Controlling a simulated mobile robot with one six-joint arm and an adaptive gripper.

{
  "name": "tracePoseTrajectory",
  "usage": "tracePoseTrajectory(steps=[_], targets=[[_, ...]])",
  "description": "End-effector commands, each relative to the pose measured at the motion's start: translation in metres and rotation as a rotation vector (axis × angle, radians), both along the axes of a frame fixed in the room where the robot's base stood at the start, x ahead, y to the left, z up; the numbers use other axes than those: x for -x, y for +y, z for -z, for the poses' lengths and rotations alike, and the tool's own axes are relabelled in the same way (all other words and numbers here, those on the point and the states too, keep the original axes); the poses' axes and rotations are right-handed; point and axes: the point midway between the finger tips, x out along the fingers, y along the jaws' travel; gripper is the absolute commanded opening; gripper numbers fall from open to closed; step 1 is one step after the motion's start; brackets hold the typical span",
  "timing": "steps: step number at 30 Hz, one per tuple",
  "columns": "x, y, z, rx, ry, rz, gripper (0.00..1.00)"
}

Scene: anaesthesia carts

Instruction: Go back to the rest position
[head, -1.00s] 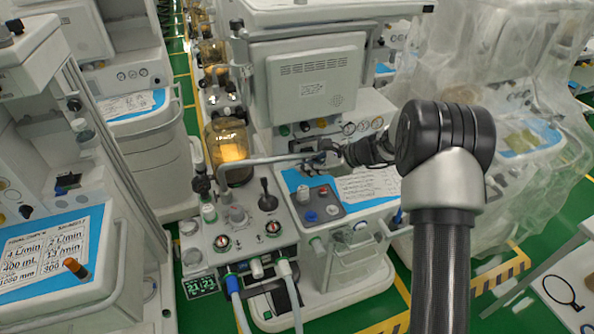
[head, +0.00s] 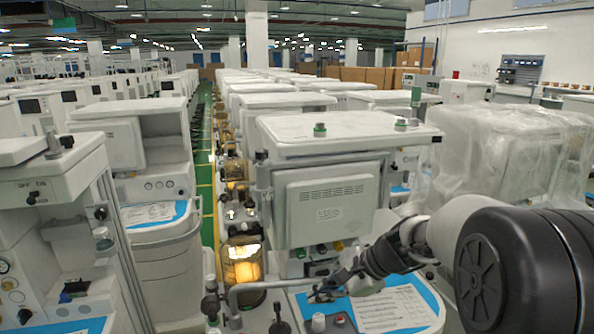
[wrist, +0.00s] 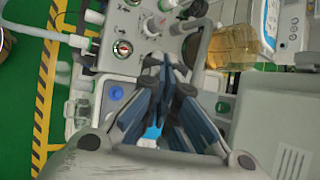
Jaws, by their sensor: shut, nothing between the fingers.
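My gripper (head: 328,292) is at the end of my arm, low in the head view, above the blue-edged work surface (head: 425,291) of the nearest anaesthesia cart (head: 330,207). In the wrist view its dark fingers (wrist: 168,72) are closed together with nothing between them. Below them are the cart's control panel (wrist: 128,28), with gauges and knobs, and a blue button (wrist: 116,93). In the head view my gripper is close to a grey metal tube (head: 262,285); I cannot tell whether they touch.
An amber glass canister (head: 242,262) stands left of the cart's screen housing. A plastic-covered cart (head: 500,150) is on the right, and another cart (head: 160,238) on the left. A green aisle (head: 205,150) with yellow lines runs between the rows.

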Motion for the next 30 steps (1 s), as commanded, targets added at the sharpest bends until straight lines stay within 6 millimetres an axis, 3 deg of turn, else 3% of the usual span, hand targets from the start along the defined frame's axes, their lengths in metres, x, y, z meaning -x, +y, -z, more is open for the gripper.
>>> tracePoseTrajectory(steps=[1,3,9,18,24,30], targets=[[0.022,0.001,-0.018,0.057,-0.045,-0.065,0.00],[0.053,0.000,-0.034,0.142,-0.099,-0.160,0.00],[0.143,-0.014,-0.064,0.389,-0.248,-0.426,0.00],[0.258,-0.054,-0.070,0.765,-0.427,-0.790,0.00],[0.297,-0.077,-0.062,0.928,-0.481,-0.936,0.00],[0.305,-0.083,-0.059,0.973,-0.491,-0.976,0.00]])
